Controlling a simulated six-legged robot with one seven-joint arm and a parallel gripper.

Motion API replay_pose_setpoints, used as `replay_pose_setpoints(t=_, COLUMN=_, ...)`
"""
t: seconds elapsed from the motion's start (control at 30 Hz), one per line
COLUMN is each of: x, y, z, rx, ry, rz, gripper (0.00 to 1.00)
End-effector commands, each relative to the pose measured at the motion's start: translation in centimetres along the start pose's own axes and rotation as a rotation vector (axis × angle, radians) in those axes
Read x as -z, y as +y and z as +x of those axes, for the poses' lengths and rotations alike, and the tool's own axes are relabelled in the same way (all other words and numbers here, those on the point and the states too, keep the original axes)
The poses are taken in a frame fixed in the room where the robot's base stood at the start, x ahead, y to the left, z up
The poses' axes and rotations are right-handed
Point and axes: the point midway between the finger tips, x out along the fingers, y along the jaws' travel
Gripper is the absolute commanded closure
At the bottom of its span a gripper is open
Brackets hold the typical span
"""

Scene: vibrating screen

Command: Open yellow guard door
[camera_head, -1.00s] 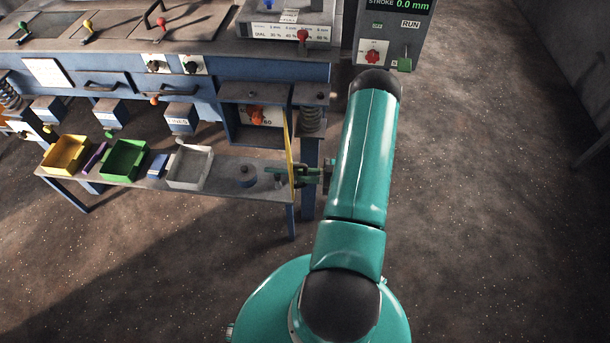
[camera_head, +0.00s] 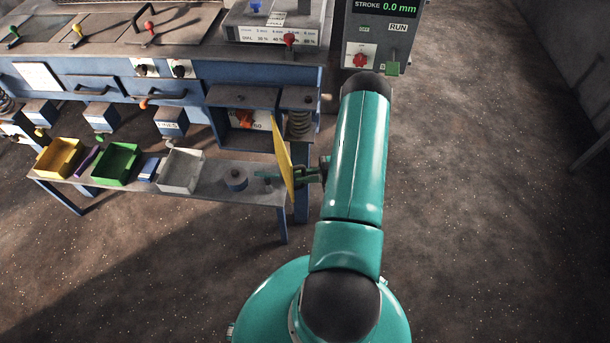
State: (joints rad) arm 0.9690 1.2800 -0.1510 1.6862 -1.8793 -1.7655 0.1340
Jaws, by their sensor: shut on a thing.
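The yellow guard door (camera_head: 283,165) stands out from the blue frame at the right end of the machine, with a narrow strip of its face showing. The compartment beside it is uncovered, and an orange knob (camera_head: 243,118) shows inside. My gripper (camera_head: 268,177) is at the door's lower part and is shut on the door. The exact grip point and any handle are hidden by the door and my arm.
A low shelf (camera_head: 215,190) holds a yellow tray (camera_head: 58,157), a green tray (camera_head: 115,163), a pale tray (camera_head: 181,170) and a grey round weight (camera_head: 236,180). A control box (camera_head: 375,35) stands behind my arm.

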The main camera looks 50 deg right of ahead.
Motion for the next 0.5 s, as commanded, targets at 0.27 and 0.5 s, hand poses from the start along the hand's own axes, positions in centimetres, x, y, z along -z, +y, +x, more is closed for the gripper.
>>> replay_pose_setpoints(t=0.27, x=0.11, y=0.42, z=-0.33, rx=-0.009, ry=-0.003, rz=-0.008, gripper=0.81)
replay_pose_setpoints(t=0.5, x=0.07, y=0.34, z=-0.48, rx=-0.006, ry=-0.003, rz=-0.006, gripper=0.81)
